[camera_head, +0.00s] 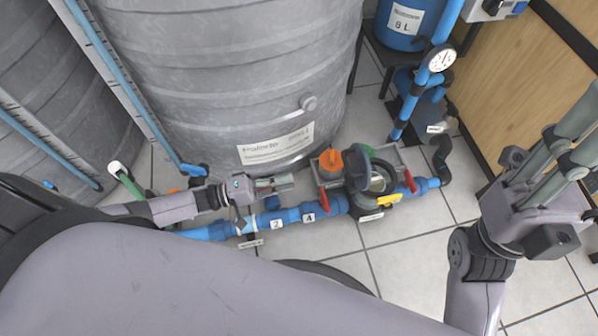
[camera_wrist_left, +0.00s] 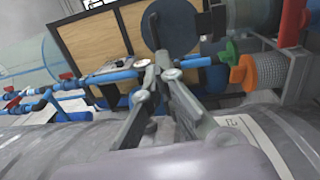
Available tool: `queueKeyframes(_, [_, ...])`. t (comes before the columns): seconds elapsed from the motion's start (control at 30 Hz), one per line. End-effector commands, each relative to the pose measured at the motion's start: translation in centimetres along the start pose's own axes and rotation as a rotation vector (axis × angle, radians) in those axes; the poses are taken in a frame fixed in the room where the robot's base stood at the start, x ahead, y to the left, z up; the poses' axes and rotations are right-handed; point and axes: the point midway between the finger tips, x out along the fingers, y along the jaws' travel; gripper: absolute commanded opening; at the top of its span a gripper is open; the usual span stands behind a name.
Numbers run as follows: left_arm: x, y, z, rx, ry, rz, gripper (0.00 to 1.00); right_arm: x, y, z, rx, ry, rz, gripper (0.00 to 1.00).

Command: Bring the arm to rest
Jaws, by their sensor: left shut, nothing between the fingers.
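My left gripper (camera_head: 284,183) comes in from the left in the head view. It is shut and empty, just in front of the big grey tank (camera_head: 230,75) and above the blue pipe (camera_head: 295,216) on the floor. Its fingers also show in the left wrist view (camera_wrist_left: 157,72), with nothing between them. My right gripper (camera_head: 565,150) is at the right edge of the head view. Its fingers point up and right and run out of the frame, so their tips are hidden. My left arm covers the bottom of the head view.
A pump and valve group with an orange cap (camera_head: 330,160) and red handles stands right of the left gripper. A pressure gauge (camera_head: 441,58) sits on a blue pipe near a blue container (camera_head: 405,25). A wooden panel (camera_head: 520,80) is at the right. Tiled floor (camera_head: 410,265) is clear in front.

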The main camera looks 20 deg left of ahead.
Motion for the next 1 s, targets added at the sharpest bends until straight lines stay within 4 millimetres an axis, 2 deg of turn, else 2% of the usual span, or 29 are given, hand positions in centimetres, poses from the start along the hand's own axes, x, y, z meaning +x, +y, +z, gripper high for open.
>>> queueKeyframes(0.3, [-0.6,0.1,0.1,0.003,-0.001,0.004,0.00,-0.2,0.0,0.1,0.001,-0.006,0.001,0.31])
queueKeyframes(0.37, [-0.1,0.5,0.4,0.017,-0.002,0.019,0.00,-0.2,0.0,0.1,0.001,-0.007,0.002,0.31])
queueKeyframes(0.47, [2.1,2.4,1.6,0.092,0.000,0.088,0.00,-0.1,0.0,0.1,0.001,-0.009,0.003,0.31])
queueKeyframes(0.57, [5.9,6.8,3.8,0.250,0.028,0.222,0.00,-0.2,0.0,0.0,0.002,-0.014,0.005,0.31])
queueKeyframes(0.63, [8.5,11.2,5.4,0.400,0.081,0.338,0.00,-0.2,0.0,0.0,0.002,-0.018,0.007,0.31])
queueKeyframes(0.73, [10.9,18.3,7.1,0.634,0.209,0.490,0.00,-0.3,0.0,-0.1,0.003,-0.024,0.010,0.31])
queueKeyframes(0.8, [11.7,23.6,8.0,0.801,0.331,0.579,0.00,-0.3,0.0,-0.1,0.004,-0.030,0.012,0.31])
queueKeyframes(0.9, [11.3,30.9,8.7,1.035,0.541,0.667,0.00,-0.5,0.0,-0.2,0.005,-0.037,0.015,0.31])
queueKeyframes(1.0, [10.0,36.5,9.2,1.219,0.734,0.701,0.00,-0.6,0.0,-0.2,0.005,-0.041,0.017,0.31])
